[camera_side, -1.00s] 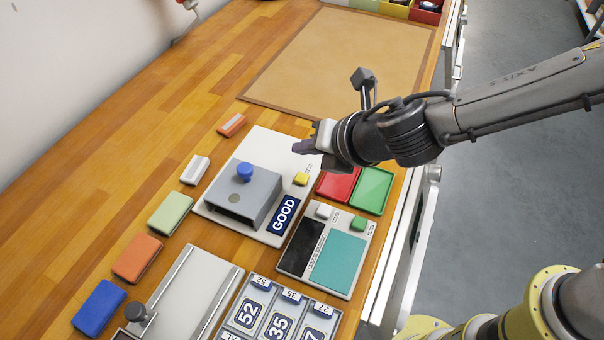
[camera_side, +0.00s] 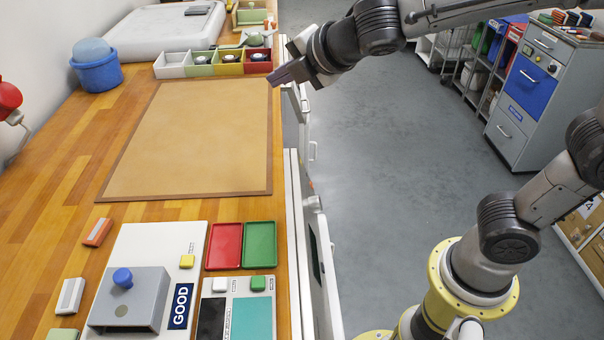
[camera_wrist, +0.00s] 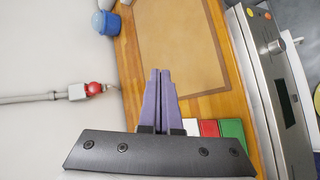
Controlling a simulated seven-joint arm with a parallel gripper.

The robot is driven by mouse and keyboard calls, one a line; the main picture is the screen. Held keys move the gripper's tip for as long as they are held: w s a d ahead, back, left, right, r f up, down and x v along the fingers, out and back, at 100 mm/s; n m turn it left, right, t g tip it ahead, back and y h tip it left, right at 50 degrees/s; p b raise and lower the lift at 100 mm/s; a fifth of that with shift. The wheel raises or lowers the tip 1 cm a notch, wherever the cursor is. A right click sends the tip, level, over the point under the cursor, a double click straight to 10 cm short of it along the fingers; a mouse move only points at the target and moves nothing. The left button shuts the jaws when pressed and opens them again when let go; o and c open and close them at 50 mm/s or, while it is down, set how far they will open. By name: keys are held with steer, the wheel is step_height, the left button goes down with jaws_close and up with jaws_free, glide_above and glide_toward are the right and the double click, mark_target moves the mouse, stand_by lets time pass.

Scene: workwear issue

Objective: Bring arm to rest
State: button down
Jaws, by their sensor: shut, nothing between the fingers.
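My gripper (camera_side: 270,80) is raised at the right edge of the wooden bench (camera_side: 35,200), near the far right corner of the tan mat (camera_side: 190,140). In the wrist view its two purple-grey fingers (camera_wrist: 159,72) lie side by side, closed, with nothing between them. The fingers overlap the mat (camera_wrist: 185,50) in that view. My gripper touches nothing that I can see.
A divided bin row (camera_side: 205,70) and a blue tub (camera_side: 97,75) stand at the back. Red (camera_side: 224,246) and green (camera_side: 259,244) trays and a grey device (camera_side: 130,300) with a blue knob are at the front. A drawer cabinet (camera_side: 530,90) stands at right; the floor between is clear.

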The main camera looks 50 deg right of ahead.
steer(key=s+d+m+g+h, duration=0.2)
steer(key=s+d+m, duration=0.95)
steer(key=s, duration=0.25)
steer(key=s+a+f+m+g+y, duration=0.3)
steer(key=s+f+m, duration=0.4)
steer(key=s, duration=0.4)
steer(key=shift+a+f+m, duration=0.15)
steer(key=shift+f+m, duration=0.15)
steer(key=shift+m, duration=0.45)
